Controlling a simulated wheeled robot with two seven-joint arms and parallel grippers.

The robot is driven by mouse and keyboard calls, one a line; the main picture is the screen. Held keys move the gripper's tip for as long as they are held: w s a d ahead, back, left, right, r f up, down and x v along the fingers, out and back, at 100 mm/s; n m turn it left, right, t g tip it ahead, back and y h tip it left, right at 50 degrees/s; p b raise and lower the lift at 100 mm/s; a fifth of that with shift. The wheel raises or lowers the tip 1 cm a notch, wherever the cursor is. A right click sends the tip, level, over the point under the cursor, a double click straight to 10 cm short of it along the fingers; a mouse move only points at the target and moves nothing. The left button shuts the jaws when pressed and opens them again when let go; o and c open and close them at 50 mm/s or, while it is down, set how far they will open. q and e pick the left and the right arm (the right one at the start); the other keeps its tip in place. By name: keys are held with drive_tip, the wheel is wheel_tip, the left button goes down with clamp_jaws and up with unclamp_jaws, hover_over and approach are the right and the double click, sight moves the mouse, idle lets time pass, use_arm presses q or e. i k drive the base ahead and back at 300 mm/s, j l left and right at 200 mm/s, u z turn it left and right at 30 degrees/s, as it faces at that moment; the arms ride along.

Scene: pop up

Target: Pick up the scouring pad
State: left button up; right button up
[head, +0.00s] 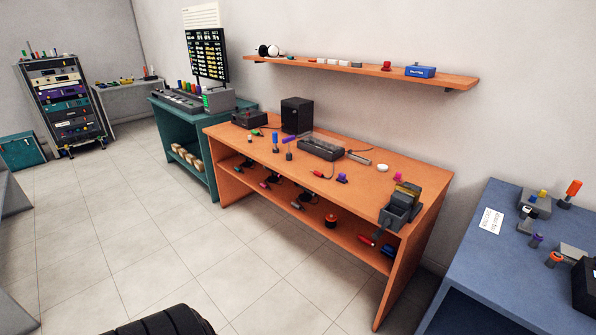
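A small olive-yellow block (408,190) stands in a dark grey holder (396,214) at the right end of the orange workbench (400,172). It may be the scouring pad, but it is too small to be sure. No other thing in the head view is clearly a scouring pad. Neither of my grippers is in view.
The orange bench carries a black speaker (297,115), a dark tray (321,149) and small tools. A blue table (478,262) stands at right, a teal bench (207,172) at left. An orange wall shelf (452,81) hangs above.

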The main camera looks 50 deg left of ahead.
sight(341, 178)
drive_tip(key=u, duration=1.2)
